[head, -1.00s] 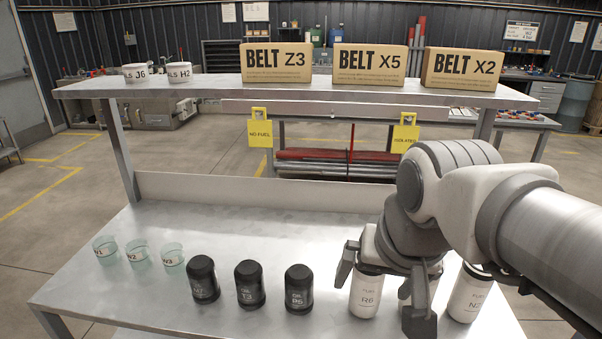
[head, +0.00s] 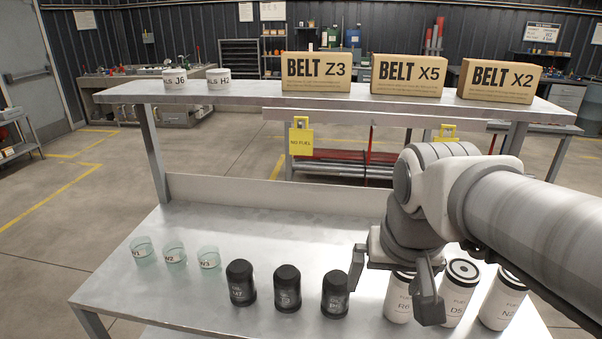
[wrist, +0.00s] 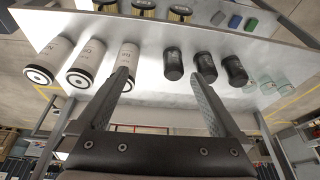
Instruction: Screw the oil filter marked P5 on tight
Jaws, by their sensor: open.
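Three black oil filters stand upright in a row on the metal bench. The one nearest the white filters, whose small label looks like P5 (head: 335,293), also shows in the wrist view (wrist: 173,64). To its left are one that looks like T3 (head: 287,289) and one with an unclear label (head: 240,284). My gripper (head: 393,278) is open and empty, fingers downward, just right of the P5 filter and partly in front of the white filter R6. In the wrist view, the P5 filter lies between the open fingers' lines, beyond the tips. No mounting point is clearly visible.
White fuel filters R6 (head: 398,305), D5 (head: 456,300) and another (head: 503,300) stand close on the right. Several glass jars (head: 174,255) stand left. A raised shelf (head: 250,98) holds belt boxes (head: 408,75) and white tubs (head: 219,79). The bench's middle is bare.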

